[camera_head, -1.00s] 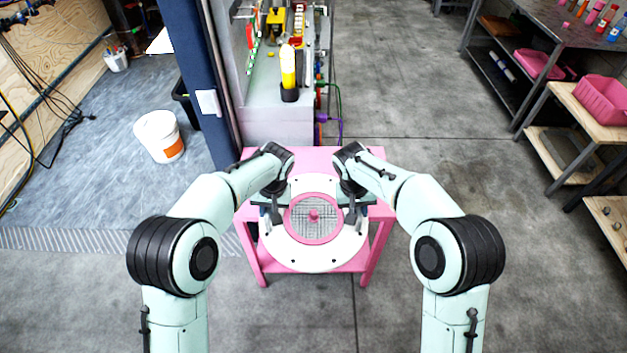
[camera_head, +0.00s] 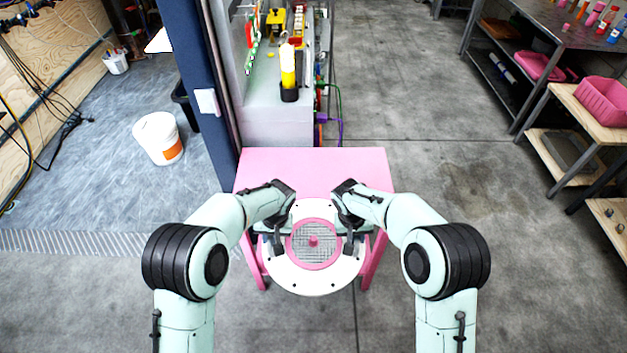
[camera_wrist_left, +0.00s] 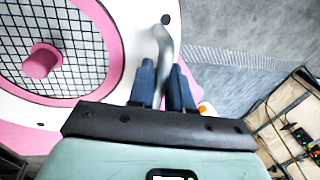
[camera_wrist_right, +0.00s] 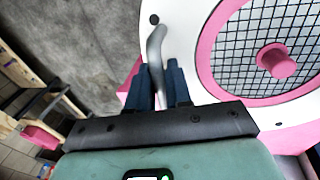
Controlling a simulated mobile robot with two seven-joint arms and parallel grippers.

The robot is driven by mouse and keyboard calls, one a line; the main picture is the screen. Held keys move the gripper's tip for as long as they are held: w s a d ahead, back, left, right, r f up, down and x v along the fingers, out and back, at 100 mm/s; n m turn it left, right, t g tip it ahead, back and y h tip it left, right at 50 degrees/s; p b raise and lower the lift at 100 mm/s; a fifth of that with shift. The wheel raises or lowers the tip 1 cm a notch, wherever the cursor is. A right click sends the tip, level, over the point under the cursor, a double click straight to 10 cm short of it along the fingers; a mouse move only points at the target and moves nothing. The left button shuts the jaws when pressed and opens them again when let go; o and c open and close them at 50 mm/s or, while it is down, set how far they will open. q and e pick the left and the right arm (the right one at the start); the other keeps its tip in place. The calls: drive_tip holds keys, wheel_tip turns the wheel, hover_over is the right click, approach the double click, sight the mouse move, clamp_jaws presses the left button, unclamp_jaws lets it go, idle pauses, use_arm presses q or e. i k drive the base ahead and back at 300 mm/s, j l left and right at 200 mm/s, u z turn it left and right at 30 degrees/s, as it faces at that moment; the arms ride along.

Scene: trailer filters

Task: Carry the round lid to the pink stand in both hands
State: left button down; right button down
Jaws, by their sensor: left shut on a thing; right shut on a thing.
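The round lid (camera_head: 313,286) is a white disc with a pink ring, a mesh centre and a pink knob. It is held between my two grippers at the near edge of the pink stand (camera_head: 312,166), overlapping it in the head view. My left gripper (camera_head: 278,241) is shut on the lid's grey handle (camera_wrist_left: 163,50) at the left side. My right gripper (camera_head: 348,242) is shut on the matching handle (camera_wrist_right: 156,50) at the right side. The stand's top is bare behind the lid. The lid hides the stand's front, and its height above the top is hard to tell.
A grey cabinet (camera_head: 275,115) with a yellow bottle (camera_head: 288,66) stands directly behind the stand. A blue post (camera_head: 205,100) rises at its back left. A white bucket (camera_head: 158,138) is on the floor at left. Shelves (camera_head: 585,110) stand far right. Floor right of the stand is clear.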

sight(314, 178)
drive_tip(key=i, duration=1)
